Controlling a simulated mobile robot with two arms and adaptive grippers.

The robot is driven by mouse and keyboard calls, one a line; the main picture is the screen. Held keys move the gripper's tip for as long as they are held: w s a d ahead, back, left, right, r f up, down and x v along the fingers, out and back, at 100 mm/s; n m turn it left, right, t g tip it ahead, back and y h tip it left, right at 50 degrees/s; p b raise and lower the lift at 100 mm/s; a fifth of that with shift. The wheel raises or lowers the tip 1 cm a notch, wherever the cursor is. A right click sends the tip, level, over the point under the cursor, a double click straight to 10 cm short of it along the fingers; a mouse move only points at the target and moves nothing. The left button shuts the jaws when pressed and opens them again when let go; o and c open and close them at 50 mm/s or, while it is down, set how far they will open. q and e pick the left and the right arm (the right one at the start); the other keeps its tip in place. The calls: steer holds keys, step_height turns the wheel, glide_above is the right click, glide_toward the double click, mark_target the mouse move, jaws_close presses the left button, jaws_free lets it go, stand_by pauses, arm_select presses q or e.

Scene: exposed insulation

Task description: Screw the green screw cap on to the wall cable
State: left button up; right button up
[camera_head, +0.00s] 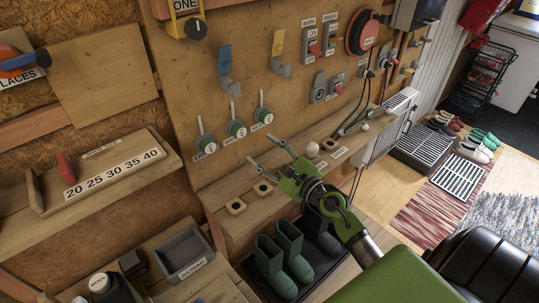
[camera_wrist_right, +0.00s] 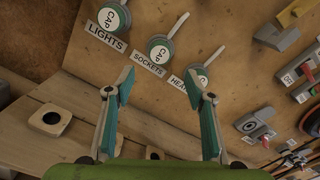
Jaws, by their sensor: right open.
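Three round green caps with white CAP faces sit in a row on the wooden wall: one over the LIGHTS label (camera_head: 205,144), a middle one over SOCKETS (camera_head: 236,129) and a right one (camera_head: 263,115). They also show in the right wrist view, the middle cap (camera_wrist_right: 161,48) near the top centre. A pale rod sticks up from each. My right gripper (camera_head: 269,153) is open and empty, below and right of the caps, over the ledge, apart from them. Black cables (camera_head: 358,122) hang at the wall further right; which is the wall cable I cannot tell. My left gripper is out of view.
Square pale pieces with dark holes (camera_head: 236,206) sit on the wooden ledge (camera_head: 215,190) under the caps. An egg-like white object (camera_head: 312,149) stands right of my gripper. Green boots (camera_head: 270,262) stand below. Blue and yellow hooks and switches are on the wall above.

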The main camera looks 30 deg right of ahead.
steer(key=shift+s+d, duration=0.15)
steer(key=shift+s, duration=0.9)
